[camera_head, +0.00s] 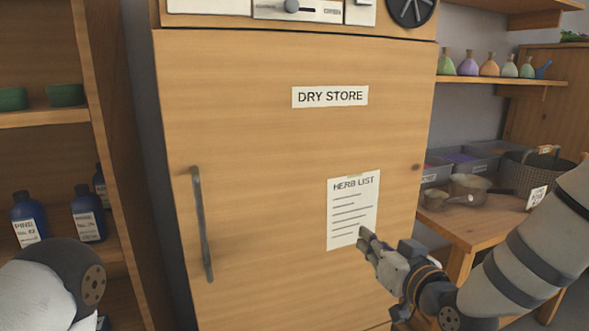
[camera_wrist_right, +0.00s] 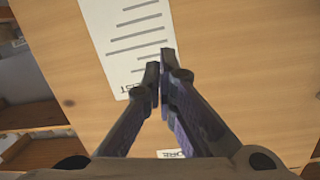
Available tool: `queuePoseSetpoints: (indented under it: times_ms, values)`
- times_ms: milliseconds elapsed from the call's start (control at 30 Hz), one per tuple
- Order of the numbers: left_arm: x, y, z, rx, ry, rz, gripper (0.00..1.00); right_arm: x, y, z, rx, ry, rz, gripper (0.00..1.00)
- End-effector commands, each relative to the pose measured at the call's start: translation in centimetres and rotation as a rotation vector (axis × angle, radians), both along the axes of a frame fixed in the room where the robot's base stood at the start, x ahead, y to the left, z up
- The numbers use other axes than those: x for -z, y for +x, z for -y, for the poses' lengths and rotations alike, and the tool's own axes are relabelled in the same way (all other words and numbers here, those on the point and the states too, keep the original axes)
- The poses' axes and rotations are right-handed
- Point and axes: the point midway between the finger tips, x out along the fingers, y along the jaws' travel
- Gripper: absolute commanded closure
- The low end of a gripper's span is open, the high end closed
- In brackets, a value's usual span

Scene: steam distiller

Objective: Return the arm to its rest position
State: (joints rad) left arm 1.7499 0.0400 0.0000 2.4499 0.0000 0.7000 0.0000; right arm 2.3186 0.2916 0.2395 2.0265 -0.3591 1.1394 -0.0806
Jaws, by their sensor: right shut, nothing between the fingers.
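My right gripper (camera_head: 366,240) is in front of the wooden dry store cabinet door (camera_head: 260,140), at the lower edge of the herb list sheet (camera_head: 352,205). Its fingers are together with nothing between them. A white rounded part of my left arm shows at the lower left; the left gripper is out of view.
At the right, a wooden table (camera_head: 475,222) holds pans (camera_head: 468,188), grey bins (camera_head: 470,158) and a basket (camera_head: 532,172). Colored flasks (camera_head: 489,66) line a shelf above it.

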Motion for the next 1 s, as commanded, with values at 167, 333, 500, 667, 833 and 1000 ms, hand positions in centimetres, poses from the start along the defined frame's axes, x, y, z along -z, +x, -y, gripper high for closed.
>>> queuePoseSetpoints:
  times_ms: [167,333,500,667,833,1000]
  values:
    - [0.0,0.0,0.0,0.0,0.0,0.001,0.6,15.5,-9.3,0.6,0.004,-0.08,-0.457,1.0]
    - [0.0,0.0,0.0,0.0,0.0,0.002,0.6,25.8,-22.6,2.6,0.025,-0.172,-0.897,1.0]
    - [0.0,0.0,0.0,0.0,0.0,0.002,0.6,30.2,-36.6,5.5,0.062,-0.271,-1.29,1.0]
    - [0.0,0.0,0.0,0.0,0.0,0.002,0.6,30.5,-44.0,7.3,0.091,-0.331,-1.496,1.0]
    - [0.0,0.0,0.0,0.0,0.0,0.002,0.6,30.3,-45.5,7.7,0.098,-0.343,-1.537,1.0]
    - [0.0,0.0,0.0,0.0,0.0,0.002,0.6,30.3,-45.4,7.6,0.097,-0.342,-1.534,1.0]
